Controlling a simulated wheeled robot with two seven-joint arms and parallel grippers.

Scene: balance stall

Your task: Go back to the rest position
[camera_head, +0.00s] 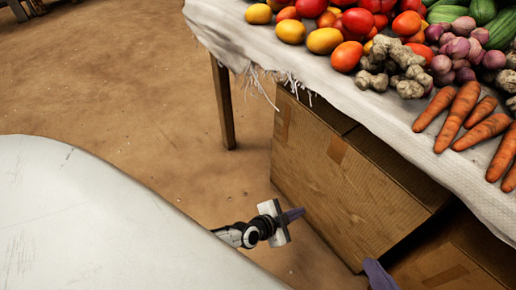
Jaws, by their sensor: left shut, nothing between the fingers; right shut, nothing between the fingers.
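My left gripper (293,214) is in the lower middle, at the end of a black and grey wrist with a pale block. Its dark purple-grey fingers are shut with nothing between them, and they show in front of the cardboard box. Only the purple-grey fingertips of my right gripper (378,275) show at the bottom edge, right of the left one. They are shut and empty; the rest of that arm is out of view. Both grippers are lower in the picture than the produce.
A cloth-covered stall table (225,22) fills the upper right. It bears mangoes, tomatoes (347,56), ginger, onions, cucumbers and carrots (457,115). Large cardboard boxes (335,185) stand under it, close to my grippers. A wooden table leg (222,100) stands left of them. Bare brown floor lies at left.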

